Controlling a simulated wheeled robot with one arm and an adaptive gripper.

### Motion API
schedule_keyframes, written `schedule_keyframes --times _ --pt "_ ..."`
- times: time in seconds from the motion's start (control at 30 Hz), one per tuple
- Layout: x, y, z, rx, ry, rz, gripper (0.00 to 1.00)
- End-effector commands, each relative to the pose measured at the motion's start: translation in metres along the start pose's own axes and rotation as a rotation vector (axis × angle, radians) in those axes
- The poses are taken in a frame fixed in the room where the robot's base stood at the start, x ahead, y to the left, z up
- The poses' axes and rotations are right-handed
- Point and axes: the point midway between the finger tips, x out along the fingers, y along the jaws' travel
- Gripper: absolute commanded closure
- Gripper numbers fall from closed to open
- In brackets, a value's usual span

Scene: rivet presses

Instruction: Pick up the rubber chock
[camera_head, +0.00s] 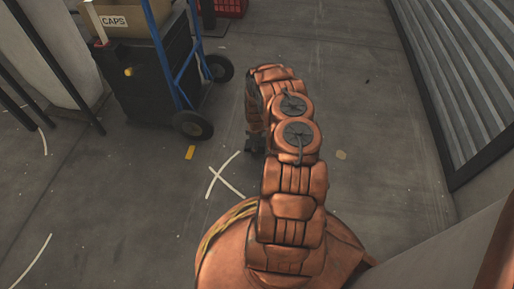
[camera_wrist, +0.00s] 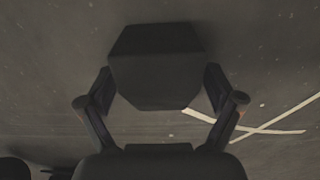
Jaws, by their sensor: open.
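The rubber chock (camera_wrist: 158,68) is a black block with slanted corners. In the wrist view it lies on the grey floor, straight ahead of my gripper (camera_wrist: 160,88). My gripper is open, with one dark finger by each side of the chock's near part. I cannot tell whether the fingers touch it. In the head view my gripper (camera_head: 254,144) is a small dark shape low near the floor, partly behind my copper arm. I cannot make out the chock there.
A blue hand truck (camera_head: 166,62) with black wheels stands at the upper left beside a black case (camera_head: 135,85) and a CAPS carton (camera_head: 122,22). White tape crosses (camera_head: 222,178) mark the floor. A corrugated shutter (camera_head: 462,75) bounds the right. Floor between is mostly clear.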

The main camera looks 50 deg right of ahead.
Motion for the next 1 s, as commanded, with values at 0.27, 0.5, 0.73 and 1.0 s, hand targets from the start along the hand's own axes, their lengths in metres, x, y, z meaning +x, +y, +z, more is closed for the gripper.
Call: schedule_keyframes --times 0.27,0.5,0.73,1.0 --pt "-0.0009 0.0004 0.0002 0.001 0.0 0.0 0.17" --pt "-0.0008 0.0002 0.0002 0.001 0.0 0.0 0.42" --pt "-0.0008 0.0003 0.0003 0.001 0.0 0.0 0.66" --pt "-0.0009 0.0005 0.0002 0.001 0.0 0.001 0.86"
